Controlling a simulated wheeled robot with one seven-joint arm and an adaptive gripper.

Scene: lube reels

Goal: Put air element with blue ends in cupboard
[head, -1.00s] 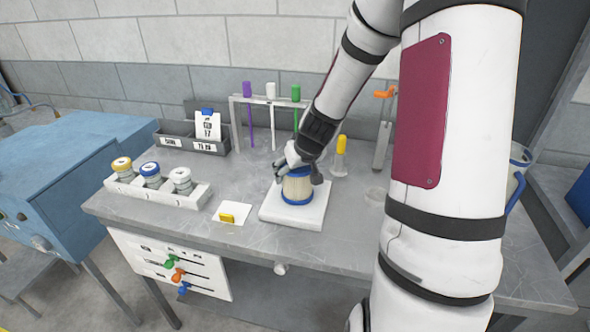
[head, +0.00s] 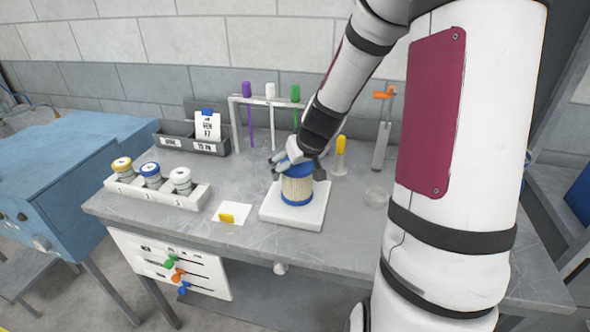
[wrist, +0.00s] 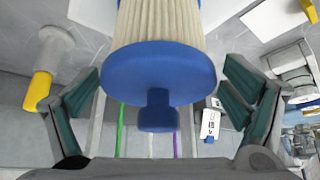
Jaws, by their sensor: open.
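The air element (head: 297,185), a pleated cream cylinder with blue ends, stands upright on a white square pad (head: 280,214) on the bench. In the wrist view the air element (wrist: 160,70) shows its blue end with a small blue knob between my fingers. My gripper (head: 284,160) is at the top of the element in the head view. In the wrist view my gripper (wrist: 162,105) is open, with gaps between both fingers and the blue end. No cupboard can be made out clearly in either view.
A white rack (head: 157,191) with several capped jars stands at left. A card with a yellow block (head: 227,218) lies beside the pad. Behind are a rod stand (head: 270,101), a grey bin (head: 209,146) and a yellow-topped bottle (head: 340,155). The front right bench is partly hidden by my arm.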

